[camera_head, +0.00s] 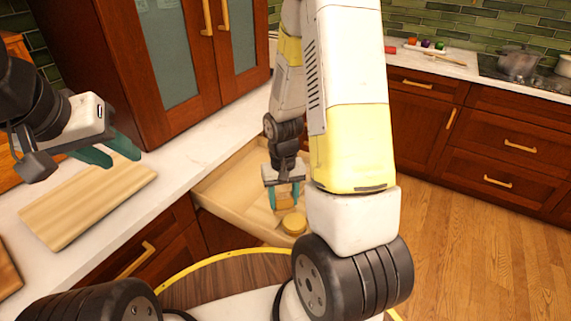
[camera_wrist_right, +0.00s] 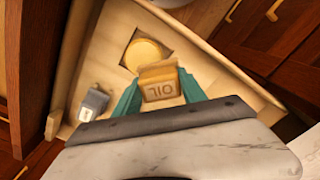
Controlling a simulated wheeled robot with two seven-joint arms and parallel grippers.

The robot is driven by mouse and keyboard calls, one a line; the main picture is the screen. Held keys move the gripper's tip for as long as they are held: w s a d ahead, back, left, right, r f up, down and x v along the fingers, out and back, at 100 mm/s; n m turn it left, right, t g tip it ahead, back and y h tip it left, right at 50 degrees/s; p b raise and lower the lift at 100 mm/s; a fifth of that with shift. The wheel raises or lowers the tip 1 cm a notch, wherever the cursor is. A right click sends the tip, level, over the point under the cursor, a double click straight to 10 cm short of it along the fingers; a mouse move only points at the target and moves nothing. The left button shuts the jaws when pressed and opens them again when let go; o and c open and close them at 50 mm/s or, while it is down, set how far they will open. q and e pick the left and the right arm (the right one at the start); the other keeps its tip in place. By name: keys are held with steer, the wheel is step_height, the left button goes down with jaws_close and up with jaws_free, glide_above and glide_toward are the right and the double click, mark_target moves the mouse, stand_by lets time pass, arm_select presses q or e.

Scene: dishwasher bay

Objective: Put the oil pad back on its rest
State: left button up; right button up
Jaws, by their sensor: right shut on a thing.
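My right gripper (camera_head: 284,205) is over the open drawer. It is shut on a small tan block marked OIL, the oil pad (camera_wrist_right: 162,84), which sits between its teal fingers in the right wrist view. A round yellow disc (camera_wrist_right: 145,53) lies just beyond the pad, against a dark square patch of the drawer floor. The disc also shows in the head view (camera_head: 294,222). I cannot tell for sure which thing is the rest, or whether the pad touches the drawer floor. My left gripper (camera_head: 123,158) is open and empty above the counter.
The pale wooden drawer (camera_head: 222,190) has low walls around the right gripper. A small grey object (camera_wrist_right: 92,103) lies in it near the left finger. A cutting board (camera_head: 85,205) lies on the counter below the left gripper. A tall cabinet (camera_head: 150,90) stands behind.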

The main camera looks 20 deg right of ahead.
steer(key=w+d, duration=0.3)
steer(key=w, duration=0.1)
steer(key=w+d+f, duration=0.1)
steer(key=w+d, duration=0.2)
steer(key=w, duration=0.1)
steer(key=w+d, duration=0.4)
steer(key=w, duration=0.1)
steer(key=shift+f, duration=0.25)
steer(key=shift+s+a+f, duration=0.1)
steer(key=shift+a+f, duration=0.05)
steer(key=shift+f, duration=1.55)
steer(key=shift+f, duration=0.15)
steer(key=o, duration=1.3)
